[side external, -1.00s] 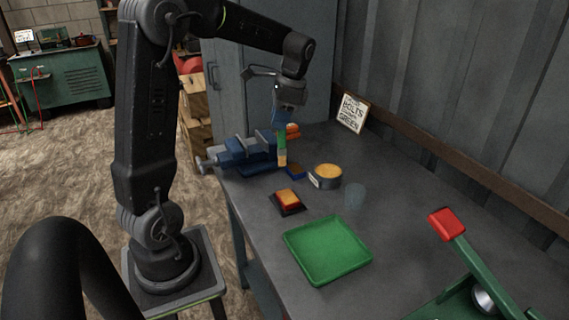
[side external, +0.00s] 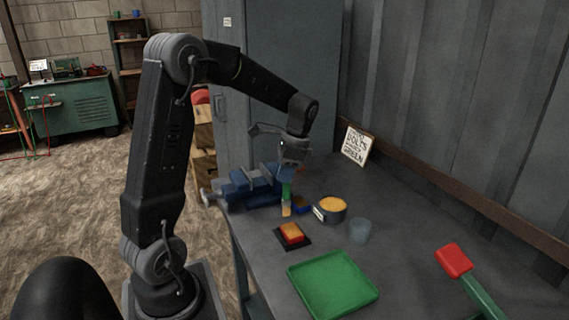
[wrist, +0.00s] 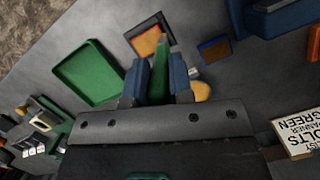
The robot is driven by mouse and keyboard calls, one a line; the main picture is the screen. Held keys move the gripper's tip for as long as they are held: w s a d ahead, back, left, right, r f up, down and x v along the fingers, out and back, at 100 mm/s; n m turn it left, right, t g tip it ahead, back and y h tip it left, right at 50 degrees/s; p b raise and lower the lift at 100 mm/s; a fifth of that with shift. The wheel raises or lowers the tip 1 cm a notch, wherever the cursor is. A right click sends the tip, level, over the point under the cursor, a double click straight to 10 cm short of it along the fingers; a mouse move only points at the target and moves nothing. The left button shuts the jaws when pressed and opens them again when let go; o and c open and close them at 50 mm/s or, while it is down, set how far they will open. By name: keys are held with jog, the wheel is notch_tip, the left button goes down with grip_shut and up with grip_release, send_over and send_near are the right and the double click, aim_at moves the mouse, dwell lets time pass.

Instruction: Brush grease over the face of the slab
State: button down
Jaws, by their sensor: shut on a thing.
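My gripper (side external: 291,170) is shut on a green-handled brush (side external: 287,190), which points down with pale orange bristles at its tip. In the wrist view the green handle (wrist: 158,82) sits between my blue fingers. The slab (side external: 292,232) is a small red block with an orange upper face on a dark square base. It also shows in the wrist view (wrist: 149,42), partly hidden by the brush. The bristles are near the slab, on its vise side; I cannot tell whether they touch anything. A tin of yellow-orange grease (side external: 332,205) stands right of the brush.
A blue vise (side external: 248,186) stands behind the brush, with a small blue block (side external: 302,205) beside it. A sign (side external: 357,145) leans at the wall.

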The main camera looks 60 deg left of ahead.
jog(key=shift+f, duration=0.95)
jog(key=shift+d+f, duration=0.25)
jog(key=shift+a, duration=0.3)
jog(key=shift+r, duration=4)
